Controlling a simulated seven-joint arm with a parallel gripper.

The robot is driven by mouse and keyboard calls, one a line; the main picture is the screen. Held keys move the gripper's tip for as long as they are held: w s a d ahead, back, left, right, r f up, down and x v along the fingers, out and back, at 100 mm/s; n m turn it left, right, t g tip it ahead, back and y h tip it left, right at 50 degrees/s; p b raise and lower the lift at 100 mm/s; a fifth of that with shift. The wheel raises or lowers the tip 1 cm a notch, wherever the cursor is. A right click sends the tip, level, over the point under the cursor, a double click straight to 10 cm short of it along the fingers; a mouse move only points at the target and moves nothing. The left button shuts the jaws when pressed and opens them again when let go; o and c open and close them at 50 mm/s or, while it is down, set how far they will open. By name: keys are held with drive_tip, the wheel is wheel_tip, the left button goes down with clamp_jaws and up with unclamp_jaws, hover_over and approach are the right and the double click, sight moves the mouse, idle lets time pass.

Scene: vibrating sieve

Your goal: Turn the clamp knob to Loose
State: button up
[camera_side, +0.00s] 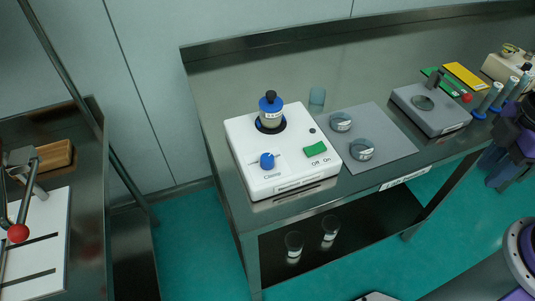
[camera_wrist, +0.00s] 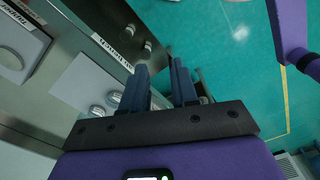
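A white sieve shaker base (camera_side: 287,179) stands on the steel bench in the side view. A blue knob (camera_side: 267,161) sits on its top at front left; its lettering is too small to read. A green switch (camera_side: 315,149) marked On and Off is to its right. Behind the knob stands a blue-lidded sieve stack (camera_side: 271,110) with a black knob on top. My gripper (camera_wrist: 160,82) shows in the wrist view, with two dark fingers apart and nothing between them. It is away from the blue knob, which I cannot make out in the wrist view.
A grey mat (camera_side: 388,158) with two round dishes (camera_side: 340,122) (camera_side: 361,149) lies right of the shaker base. Beyond it are a grey box (camera_side: 430,110) with a round recess and several tools. Two glasses (camera_side: 294,244) (camera_side: 329,227) stand on the lower shelf.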

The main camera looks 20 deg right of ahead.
drive_tip(key=o, duration=0.4)
drive_tip(key=w+a+r+m, duration=0.1)
drive_tip(key=w+a+m, duration=0.3)
drive_tip(key=a, duration=0.1)
drive_tip(key=w+a+r+m+y, duration=0.1)
drive_tip(key=w+a+m, duration=0.4)
drive_tip(key=w+a+r+m+g, duration=0.1)
drive_tip(key=w+a+m, duration=0.4)
drive_tip(key=shift+w+r+y, duration=0.15)
drive_tip(key=shift+r+y, duration=0.15)
drive_tip(key=shift+r, duration=0.1)
drive_tip(key=r+m+y, duration=0.2)
drive_tip(key=m, duration=1.1)
hover_over(268, 157)
drive_tip(key=w+d, duration=0.2)
drive_tip(key=d, duration=0.5)
drive_tip(key=x, duration=1.7)
drive_tip(key=shift+s+a, duration=0.35)
drive_tip(key=shift+a, duration=0.1)
drive_tip(key=c, duration=1)
